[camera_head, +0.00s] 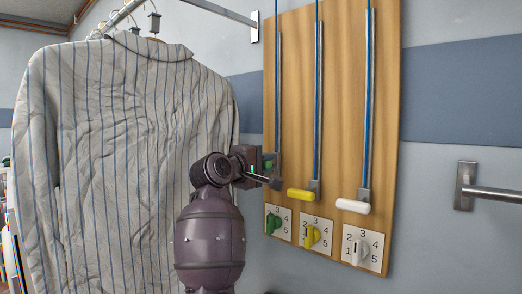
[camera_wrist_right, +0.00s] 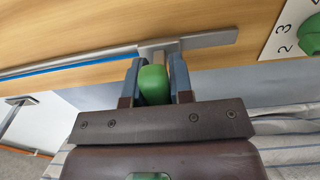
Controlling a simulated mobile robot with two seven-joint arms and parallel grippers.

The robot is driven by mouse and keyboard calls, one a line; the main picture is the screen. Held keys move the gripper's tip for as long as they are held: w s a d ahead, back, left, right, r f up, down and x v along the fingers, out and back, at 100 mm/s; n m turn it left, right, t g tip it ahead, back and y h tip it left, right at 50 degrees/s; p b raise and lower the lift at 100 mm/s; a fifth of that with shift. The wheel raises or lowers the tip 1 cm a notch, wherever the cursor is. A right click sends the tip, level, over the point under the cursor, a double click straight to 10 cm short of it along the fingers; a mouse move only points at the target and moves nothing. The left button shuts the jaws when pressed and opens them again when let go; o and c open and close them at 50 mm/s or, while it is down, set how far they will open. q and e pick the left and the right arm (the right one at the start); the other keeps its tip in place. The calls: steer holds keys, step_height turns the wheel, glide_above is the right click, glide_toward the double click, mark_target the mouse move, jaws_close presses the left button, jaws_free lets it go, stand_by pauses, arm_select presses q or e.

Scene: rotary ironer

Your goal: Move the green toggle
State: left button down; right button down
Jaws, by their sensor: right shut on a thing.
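A green handle (camera_wrist_right: 153,86) sits on a grey metal slider at the left of the wooden board (camera_head: 340,130). My right gripper (camera_head: 268,166) is at this handle, in front of the board's left edge. In the right wrist view, the gripper (camera_wrist_right: 154,80) is shut on the green handle, with one finger on each side. In the head view the gripper hides most of the handle. A green dial (camera_head: 273,223) on a numbered plate is below. My left gripper is not in view.
A yellow handle (camera_head: 301,195) and a white handle (camera_head: 353,206) hang on neighbouring sliders to the right. A yellow dial (camera_head: 312,236) and a white dial (camera_head: 357,248) are below them. A striped shirt (camera_head: 115,150) hangs close on the left. A metal bar (camera_head: 490,193) sticks out at right.

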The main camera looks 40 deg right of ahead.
step_height(320, 180, down, 6)
steer(key=shift+f+b, duration=0.1)
steer(key=shift+b, duration=0.7)
steer(key=c, duration=1)
jaws_free()
steer(key=shift+a, duration=0.15)
